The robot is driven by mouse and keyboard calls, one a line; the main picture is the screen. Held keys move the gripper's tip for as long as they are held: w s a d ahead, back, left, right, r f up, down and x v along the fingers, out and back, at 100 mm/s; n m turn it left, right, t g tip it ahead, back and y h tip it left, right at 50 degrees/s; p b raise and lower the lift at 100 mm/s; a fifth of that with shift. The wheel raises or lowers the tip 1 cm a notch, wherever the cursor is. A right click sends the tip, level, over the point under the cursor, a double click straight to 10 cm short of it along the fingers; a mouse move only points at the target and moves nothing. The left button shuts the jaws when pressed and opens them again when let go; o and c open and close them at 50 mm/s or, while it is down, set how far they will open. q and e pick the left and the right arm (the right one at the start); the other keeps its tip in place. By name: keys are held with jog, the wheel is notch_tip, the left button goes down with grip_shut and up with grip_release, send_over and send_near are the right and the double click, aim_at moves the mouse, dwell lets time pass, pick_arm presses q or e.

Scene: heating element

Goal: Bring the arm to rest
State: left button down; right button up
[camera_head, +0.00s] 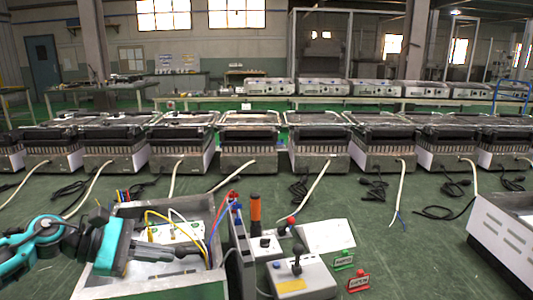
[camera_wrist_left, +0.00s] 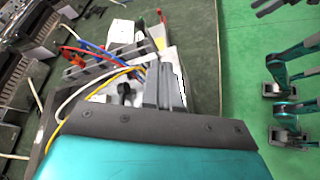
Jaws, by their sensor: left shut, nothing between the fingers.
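My left gripper (camera_head: 195,250) reaches in from the left in the head view, over the open metal housing (camera_head: 150,210) with its coloured wires. In the left wrist view its grey fingers (camera_wrist_left: 164,84) are together with nothing between them. The lower edges of the fingers are hidden by the wrist cover. My right gripper cannot be made out in either view.
A switch box (camera_head: 302,278) with a lever, an orange-handled tool (camera_head: 255,212) and small green (camera_head: 343,260) and red (camera_head: 358,282) tags lie right of the housing. A white vented case (camera_head: 505,245) stands at far right. Several heater units line the back.

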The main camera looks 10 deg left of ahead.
pick_arm(q)
jog(key=s+d+f+n+t+p, duration=0.15)
jog(key=d+n+t, duration=0.3)
jog(key=n, duration=0.75)
jog(key=s+d+f+n+t+p, duration=0.15)
jog(key=d+n+t, duration=0.3)
jog(key=n, duration=0.75)
jog(key=s+f+n+g+y+p, duration=0.2)
jog(key=s+f+n+y, duration=0.3)
jog(key=n, duration=0.9)
jog(key=s+a+f+n+g+y+p, duration=0.1)
jog(key=s+f+n+y+p, duration=0.1)
jog(key=s+f+n+y, duration=0.3)
jog(key=s+f+n, duration=0.4)
jog(key=s+n, duration=0.1)
jog(key=n, duration=0.5)
jog(key=shift+a+f+g, duration=0.15)
jog(key=shift+f+g, duration=0.2)
jog(key=shift+g, duration=0.05)
pick_arm(e)
jog(key=shift+h, duration=0.4)
jog(key=r, duration=0.1)
jog(key=d+r, duration=0.1)
jog(key=r, duration=0.1)
jog(key=s+d+r, duration=0.1)
jog(key=r, duration=0.1)
jog(key=shift+s, duration=0.1)
pick_arm(q)
jog(key=shift+w, duration=0.1)
